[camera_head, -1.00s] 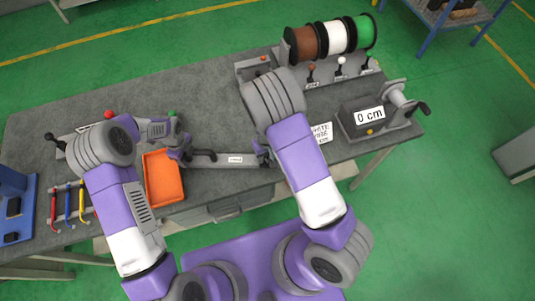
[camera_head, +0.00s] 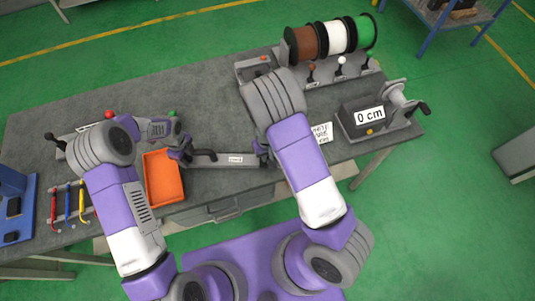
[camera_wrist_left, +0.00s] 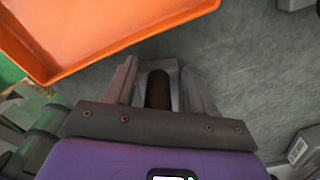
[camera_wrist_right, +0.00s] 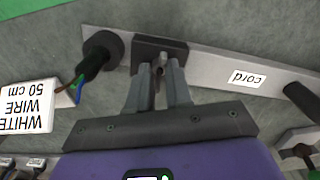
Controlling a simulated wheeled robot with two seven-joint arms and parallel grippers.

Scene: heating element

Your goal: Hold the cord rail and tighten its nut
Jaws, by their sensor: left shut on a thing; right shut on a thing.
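The cord rail (camera_head: 222,160) is a long grey bar with a white "cord" label, lying on the workbench; it also shows in the right wrist view (camera_wrist_right: 215,66). My left gripper (camera_head: 187,153) is at the rail's left end. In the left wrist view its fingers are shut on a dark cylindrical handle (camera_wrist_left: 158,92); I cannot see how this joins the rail. My right gripper (camera_head: 263,153) is at the rail's right end. In the right wrist view its fingers are shut on a small metallic nut (camera_wrist_right: 160,66) beside a black block (camera_wrist_right: 153,49).
An orange tray (camera_head: 164,180) sits beside my left gripper. A black-sheathed cable with coloured wires (camera_wrist_right: 90,70) and a "white wire 50 cm" card (camera_wrist_right: 27,106) lie near my right gripper. Wire spools (camera_head: 335,38) and a "0 cm" crank unit (camera_head: 375,118) stand to the right.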

